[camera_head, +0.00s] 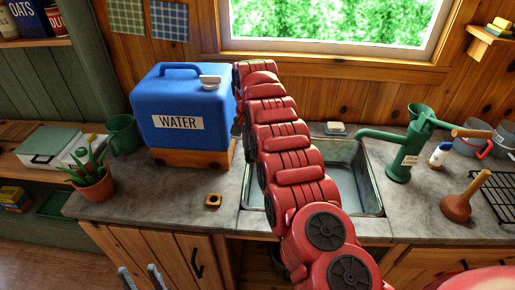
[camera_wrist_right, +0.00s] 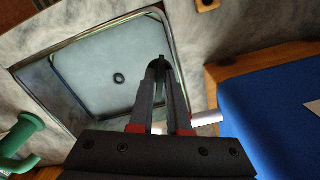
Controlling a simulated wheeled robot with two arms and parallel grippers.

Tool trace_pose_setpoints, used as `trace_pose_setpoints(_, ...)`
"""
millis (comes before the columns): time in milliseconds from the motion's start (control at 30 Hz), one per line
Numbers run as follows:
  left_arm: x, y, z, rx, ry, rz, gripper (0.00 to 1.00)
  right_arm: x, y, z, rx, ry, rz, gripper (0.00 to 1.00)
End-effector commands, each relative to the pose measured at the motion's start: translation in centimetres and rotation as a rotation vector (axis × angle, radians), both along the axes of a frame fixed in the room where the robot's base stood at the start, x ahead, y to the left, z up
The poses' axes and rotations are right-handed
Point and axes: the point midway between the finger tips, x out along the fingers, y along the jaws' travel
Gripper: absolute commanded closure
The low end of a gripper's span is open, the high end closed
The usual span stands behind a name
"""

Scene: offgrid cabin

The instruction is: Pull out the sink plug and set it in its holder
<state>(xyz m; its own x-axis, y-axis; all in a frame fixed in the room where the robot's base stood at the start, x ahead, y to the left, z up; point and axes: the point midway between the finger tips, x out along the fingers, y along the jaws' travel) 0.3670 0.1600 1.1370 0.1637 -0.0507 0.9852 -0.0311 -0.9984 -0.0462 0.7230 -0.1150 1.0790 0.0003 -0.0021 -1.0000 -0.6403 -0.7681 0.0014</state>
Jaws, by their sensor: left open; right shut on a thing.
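My right arm reaches across the sink (camera_head: 347,188) toward the blue water jug. In the right wrist view, my right gripper (camera_wrist_right: 159,70) has its fingertips together on a small dark thing, which looks like the sink plug (camera_wrist_right: 162,58); it is mostly hidden by the fingers. Behind it, a dark drain ring (camera_wrist_right: 119,78) shows on the sink floor. A small wooden block with a hole, likely the holder (camera_head: 213,201), lies on the counter left of the sink; it also shows at the top of the right wrist view (camera_wrist_right: 207,4). My left gripper (camera_head: 140,278) is open and empty, low in front of the cabinet.
The blue water jug (camera_head: 180,105) stands on a wooden base behind the holder. A green pump (camera_head: 400,155) and a plunger (camera_head: 458,207) stand right of the sink. A potted plant (camera_head: 92,184) is at the left. The counter around the holder is clear.

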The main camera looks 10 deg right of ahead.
Motion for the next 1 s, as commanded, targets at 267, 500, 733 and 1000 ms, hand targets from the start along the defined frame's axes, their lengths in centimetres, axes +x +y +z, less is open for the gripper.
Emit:
trace_pose_setpoints(267, 0.0, 0.0, 0.9, 0.0, 0.0, 0.0, 0.5, 0.2, 1.4, -0.6, -0.001, -0.001, -0.188, 1.0)
trace_pose_setpoints(500, 0.0, 0.0, 1.0, 0.0, 0.0, 0.0, 0.5, 0.0, 2.3, -0.8, 0.005, 0.001, -0.248, 1.0)
trace_pose_setpoints(733, 0.0, 0.0, 1.2, 0.0, 0.0, 0.0, 0.5, 0.2, 2.5, -1.2, 0.002, -0.002, -0.285, 1.0)
trace_pose_setpoints(1000, 0.0, 0.0, 1.3, 0.0, 0.0, 0.0, 0.5, 0.1, 2.7, -1.1, -0.002, -0.002, -0.324, 1.0)
